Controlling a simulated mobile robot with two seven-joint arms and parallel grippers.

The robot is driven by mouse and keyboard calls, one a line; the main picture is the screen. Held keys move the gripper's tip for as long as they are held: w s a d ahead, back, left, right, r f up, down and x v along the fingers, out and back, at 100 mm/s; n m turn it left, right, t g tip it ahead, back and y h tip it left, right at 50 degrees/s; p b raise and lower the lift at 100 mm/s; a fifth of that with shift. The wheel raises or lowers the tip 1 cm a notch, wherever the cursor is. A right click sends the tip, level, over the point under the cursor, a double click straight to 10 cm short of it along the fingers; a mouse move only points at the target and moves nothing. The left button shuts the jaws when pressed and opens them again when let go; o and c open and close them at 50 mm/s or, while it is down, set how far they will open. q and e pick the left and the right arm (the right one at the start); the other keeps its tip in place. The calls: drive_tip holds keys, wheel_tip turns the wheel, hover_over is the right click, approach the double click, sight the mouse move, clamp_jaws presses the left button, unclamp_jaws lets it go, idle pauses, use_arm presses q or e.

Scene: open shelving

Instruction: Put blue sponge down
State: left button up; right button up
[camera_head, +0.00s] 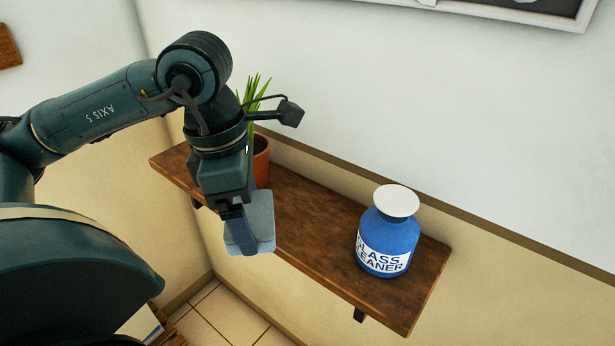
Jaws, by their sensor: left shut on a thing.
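The blue sponge (262,222) is a pale grey-blue block at the front edge of the wooden shelf. My left gripper (236,222) is shut on it, with the arm reaching in from the left and the gripper pointing down. The sponge overlaps the shelf's front edge in the picture; I cannot tell whether it touches the wood. Part of the sponge is hidden behind the gripper fingers. My right gripper is not in view.
The wooden shelf (318,236) is fixed to the wall. A blue glass cleaner bottle (388,240) with a white top stands at its right end. A potted plant (262,160) stands behind my left gripper. Bare shelf lies between the sponge and the bottle.

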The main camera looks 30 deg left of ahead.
use_arm(q)
drive_tip(key=w+f, duration=0.1)
drive_tip(key=w, duration=0.3)
drive_tip(key=w+p, duration=0.1)
drive_tip(key=w, duration=0.3)
drive_tip(key=w+d+f+p, duration=0.1)
drive_tip(key=w, duration=0.3)
drive_tip(key=shift+w+f, duration=0.25)
drive_tip(key=shift+f, duration=0.05)
wheel_tip(320, 180, down, 4)
drive_tip(key=shift+r+p, duration=0.1)
drive_tip(key=shift+p, duration=0.2)
drive_tip(key=shift+w+f, duration=0.1)
drive_tip(key=shift+f, duration=0.15)
drive_tip(key=shift+w+f, duration=0.1)
drive_tip(key=shift+f, duration=0.1)
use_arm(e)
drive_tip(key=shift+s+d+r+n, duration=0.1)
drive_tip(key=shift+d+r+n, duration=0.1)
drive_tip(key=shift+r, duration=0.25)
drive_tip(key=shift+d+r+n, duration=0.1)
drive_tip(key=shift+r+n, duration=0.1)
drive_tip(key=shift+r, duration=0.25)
use_arm(q)
drive_tip(key=shift+f, duration=0.1)
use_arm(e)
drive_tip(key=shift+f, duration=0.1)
